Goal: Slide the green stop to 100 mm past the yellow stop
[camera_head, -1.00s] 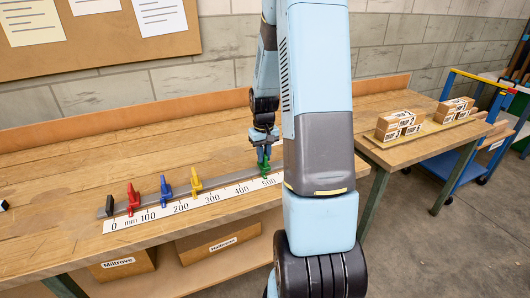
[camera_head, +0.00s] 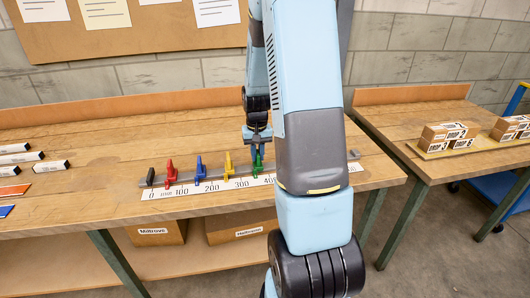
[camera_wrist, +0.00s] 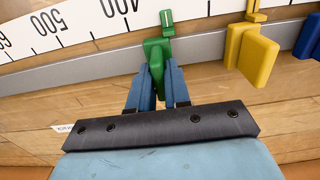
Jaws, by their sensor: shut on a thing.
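The green stop (camera_head: 257,163) sits on the grey rail between the 300 and 400 labels, a short gap to the right of the yellow stop (camera_head: 228,163). My gripper (camera_head: 257,146) is shut on the green stop from behind. In the wrist view the blue fingers (camera_wrist: 156,84) flank the body of the green stop (camera_wrist: 158,48), whose pointer reaches the white scale (camera_wrist: 80,24). The yellow stop (camera_wrist: 250,52) stands clear of the fingers there. The exact reading at either pointer is too small to tell.
The blue stop (camera_head: 199,168) and red stop (camera_head: 170,172) stand further left on the rail (camera_head: 354,154). White-labelled black blocks (camera_head: 52,166) lie at the bench's left. Boxes (camera_head: 448,134) stand on the right-hand table. The bench behind the rail is clear.

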